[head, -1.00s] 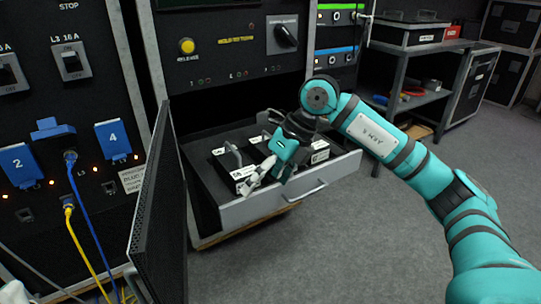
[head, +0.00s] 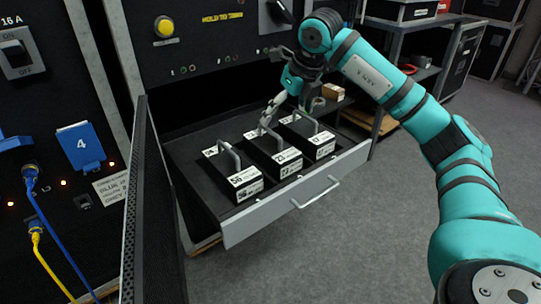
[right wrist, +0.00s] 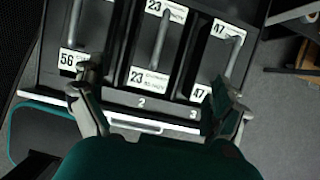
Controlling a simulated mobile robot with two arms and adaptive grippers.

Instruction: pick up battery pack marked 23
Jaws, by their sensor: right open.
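The battery pack marked 23 (head: 272,157) is a black box with white labels and a grey handle on top. It sits in the middle of a row of three in an open drawer; its front label shows in the right wrist view (right wrist: 150,78). My right gripper (head: 290,110) is open and empty, above the packs. In the right wrist view its spread fingers (right wrist: 150,86) appear on either side of pack 23, apart from it. My left gripper is not in view.
The pack marked 56 (head: 235,175) stands left of pack 23, the pack marked 47 (right wrist: 228,62) right of it. The drawer front (head: 290,201) has a bar handle. A dark perforated door (head: 150,210) stands open at left. Floor at right is clear.

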